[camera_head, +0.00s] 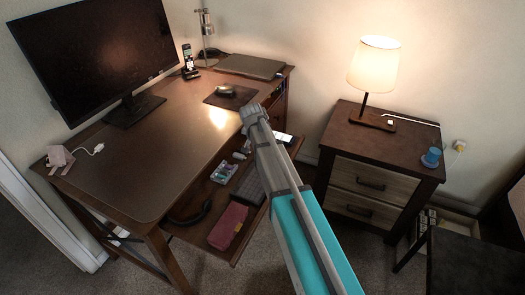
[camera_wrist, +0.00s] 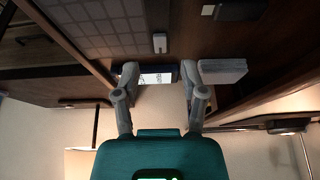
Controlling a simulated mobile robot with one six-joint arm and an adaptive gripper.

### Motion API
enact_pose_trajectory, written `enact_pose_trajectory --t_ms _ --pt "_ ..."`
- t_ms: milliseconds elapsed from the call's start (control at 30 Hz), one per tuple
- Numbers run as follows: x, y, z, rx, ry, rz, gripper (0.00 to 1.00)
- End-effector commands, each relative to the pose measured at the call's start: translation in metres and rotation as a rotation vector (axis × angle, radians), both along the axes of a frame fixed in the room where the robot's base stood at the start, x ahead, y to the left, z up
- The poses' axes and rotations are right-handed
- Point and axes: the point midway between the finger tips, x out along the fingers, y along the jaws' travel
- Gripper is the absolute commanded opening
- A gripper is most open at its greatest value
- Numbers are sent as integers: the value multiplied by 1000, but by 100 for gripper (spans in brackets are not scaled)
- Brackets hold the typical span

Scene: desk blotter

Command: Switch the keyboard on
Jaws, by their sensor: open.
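The keyboard (camera_head: 249,186) is a dark grey slab on the pull-out tray below the desk top, partly hidden by my arm. In the wrist view the keyboard (camera_wrist: 95,24) shows rows of dark keys at the top left; I cannot make out its power switch for certain. My gripper (camera_wrist: 160,72) is open and empty, with its two fingers apart below the keyboard in that view. In the head view my gripper (camera_head: 250,112) is over the right part of the desk, its fingers hard to tell apart.
A bright-screened device (camera_wrist: 157,76) appears between the fingertips, with a small pale block (camera_wrist: 159,43) above it. A pale box (camera_wrist: 222,71) is beside the right finger. The tray also holds a maroon case (camera_head: 228,225). A nightstand (camera_head: 395,135) with a lit lamp stands right.

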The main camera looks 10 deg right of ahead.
Motion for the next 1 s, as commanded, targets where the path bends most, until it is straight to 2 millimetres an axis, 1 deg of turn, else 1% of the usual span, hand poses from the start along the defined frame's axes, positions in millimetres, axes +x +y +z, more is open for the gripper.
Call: enact_pose_trajectory --t_ms 33,100,400,600,967,1000 --pt "2 -1 -8 0 0 -1 54" --pt "4 -3 -14 0 0 -1 54" --pt "10 -7 -32 0 0 0 54" --pt "12 -9 -36 0 0 0 54" --pt "12 -9 -36 0 0 0 54" --pt "12 -9 -36 0 0 0 47"
